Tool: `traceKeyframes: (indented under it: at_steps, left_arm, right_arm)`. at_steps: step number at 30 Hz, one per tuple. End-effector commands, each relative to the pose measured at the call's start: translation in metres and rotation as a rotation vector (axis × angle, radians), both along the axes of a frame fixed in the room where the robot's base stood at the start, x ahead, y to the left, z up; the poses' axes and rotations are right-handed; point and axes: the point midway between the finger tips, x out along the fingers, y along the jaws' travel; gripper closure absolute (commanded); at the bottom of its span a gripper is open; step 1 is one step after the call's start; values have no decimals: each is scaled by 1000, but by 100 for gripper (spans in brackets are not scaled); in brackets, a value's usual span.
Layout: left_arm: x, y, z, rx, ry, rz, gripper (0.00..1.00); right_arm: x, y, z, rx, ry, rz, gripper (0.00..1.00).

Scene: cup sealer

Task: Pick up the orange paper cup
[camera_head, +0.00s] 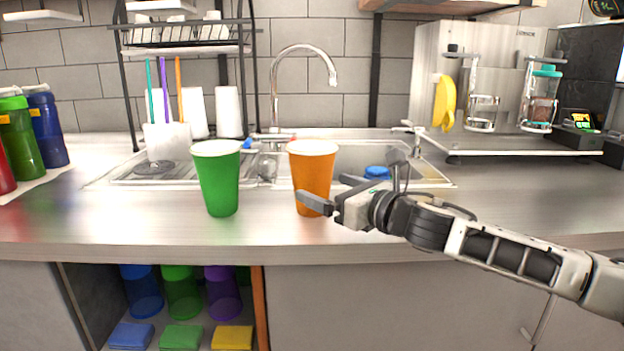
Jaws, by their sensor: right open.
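The orange paper cup (312,170) stands upright on the steel counter in front of the sink. My right gripper (327,194) comes in from the right at the cup's lower part. It is open, with one finger in front of the cup and the other at or behind its right side. Whether the fingers touch the cup cannot be told. A green paper cup (218,180) stands upright to the left of the orange one. My left gripper is not in view.
The sink (372,158) and faucet (302,62) are behind the cups. Bottles (46,130) stand at the far left. A dish rack (185,35) is at the back left. A raised tray (530,142) is at the back right. The counter's front left (110,225) is clear.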

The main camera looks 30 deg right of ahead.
Motion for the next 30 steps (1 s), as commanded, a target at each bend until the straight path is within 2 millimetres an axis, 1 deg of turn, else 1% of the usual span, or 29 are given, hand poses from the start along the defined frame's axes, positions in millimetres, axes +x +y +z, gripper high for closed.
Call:
traceKeyframes:
  at_steps: [3,8,12,16,23,24,26,27,28,29,30]
  left_arm:
    - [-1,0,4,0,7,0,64]
    - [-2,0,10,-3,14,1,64]
    - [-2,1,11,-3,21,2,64]
    - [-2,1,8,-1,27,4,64]
    - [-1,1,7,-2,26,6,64]
    - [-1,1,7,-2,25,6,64]
    - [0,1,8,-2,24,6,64]
    - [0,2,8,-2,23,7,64]
    - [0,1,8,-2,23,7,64]
    - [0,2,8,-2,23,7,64]
    - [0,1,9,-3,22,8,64]
  right_arm:
    - [9,3,5,5,-5,0,6]
    - [27,8,5,4,-5,2,6]
    - [41,10,3,4,-3,1,6]
    - [47,12,1,1,-2,2,6]
    - [47,12,0,0,0,2,6]
    - [47,12,0,0,0,2,17]
    - [47,12,0,0,0,2,34]
    - [47,12,0,0,0,2,45]
    - [47,12,0,0,0,2,53]
    - [47,12,0,0,0,2,58]
    - [47,12,0,0,0,2,58]
